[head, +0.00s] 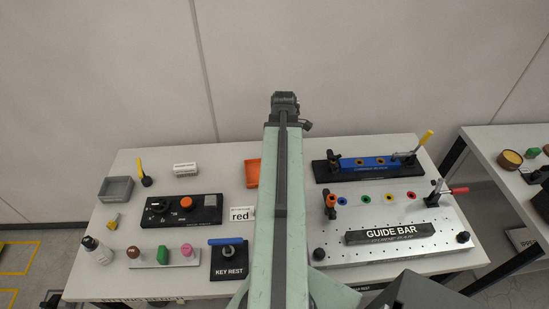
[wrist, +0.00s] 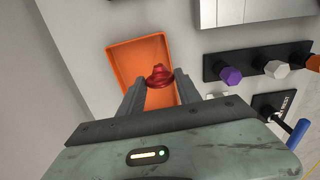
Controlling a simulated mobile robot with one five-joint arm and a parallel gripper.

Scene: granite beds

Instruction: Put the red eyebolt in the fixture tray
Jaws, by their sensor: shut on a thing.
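The red eyebolt (wrist: 160,78) shows in the wrist view as a glossy red, partly see-through piece with a broad base. My gripper (wrist: 160,88) is shut on it, one finger at each side. They are over the orange tray (wrist: 125,56), with the tray floor behind the eyebolt. I cannot tell how high above the floor it is. In the head view the orange tray (head: 252,173) is partly hidden by my arm, and neither gripper nor eyebolt can be made out. Which tray is the fixture tray is not readable.
A grey tray (head: 117,189) stands at the table's back left. A black control panel (head: 181,210), a card reading "red" (head: 242,213) and a key rest (head: 229,260) lie left of my arm. A guide bar plate (head: 390,230) fills the right.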

